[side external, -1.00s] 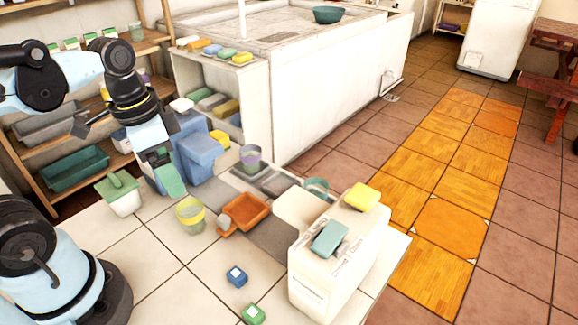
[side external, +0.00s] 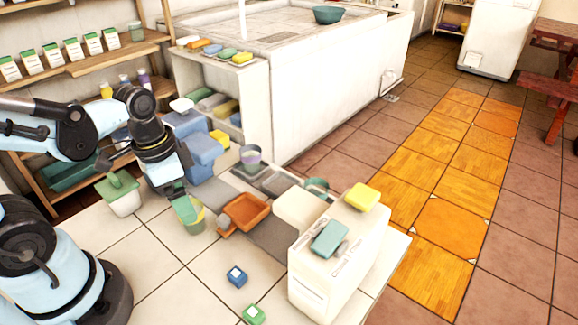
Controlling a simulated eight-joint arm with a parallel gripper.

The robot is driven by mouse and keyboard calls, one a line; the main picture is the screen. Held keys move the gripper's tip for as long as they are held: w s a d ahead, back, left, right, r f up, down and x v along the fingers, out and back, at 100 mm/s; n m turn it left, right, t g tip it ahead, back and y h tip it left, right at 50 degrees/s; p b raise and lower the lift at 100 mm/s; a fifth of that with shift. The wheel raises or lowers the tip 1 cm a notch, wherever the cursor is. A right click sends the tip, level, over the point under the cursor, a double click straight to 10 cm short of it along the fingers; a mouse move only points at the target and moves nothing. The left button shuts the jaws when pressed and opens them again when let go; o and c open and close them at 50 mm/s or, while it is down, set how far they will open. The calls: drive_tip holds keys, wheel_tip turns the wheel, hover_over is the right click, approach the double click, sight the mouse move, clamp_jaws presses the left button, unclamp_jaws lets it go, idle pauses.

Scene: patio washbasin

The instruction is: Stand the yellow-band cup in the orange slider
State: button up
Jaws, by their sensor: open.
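The yellow-band cup (side external: 196,225) stands upright on the pale tiled surface, left of the orange slider. Its upper left part is hidden behind my gripper. The orange slider (side external: 262,220) is a shallow orange tray with an empty-looking inside, lying on a grey strip. My gripper (side external: 187,212) points down at the cup's rim, with its green fingers over the cup's upper left side. It is open. I cannot tell whether the fingers touch the cup or straddle its wall.
A purple-band cup (side external: 251,157) stands behind the slider. A white block (side external: 330,275) with teal and yellow pieces on top stands to the right. Blue (side external: 236,276) and green (side external: 253,314) small boxes lie in front. A green-lidded white tub (side external: 120,191) stands left.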

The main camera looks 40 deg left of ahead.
drive_tip(key=shift+w+f, duration=0.2)
drive_tip(key=shift+f, duration=0.6)
drive_tip(key=shift+w+f, duration=0.2)
drive_tip(key=shift+f, duration=1.4)
drive_tip(key=c, duration=1.2)
drive_tip(key=shift+o, duration=0.2)
drive_tip(key=shift+r, duration=0.25)
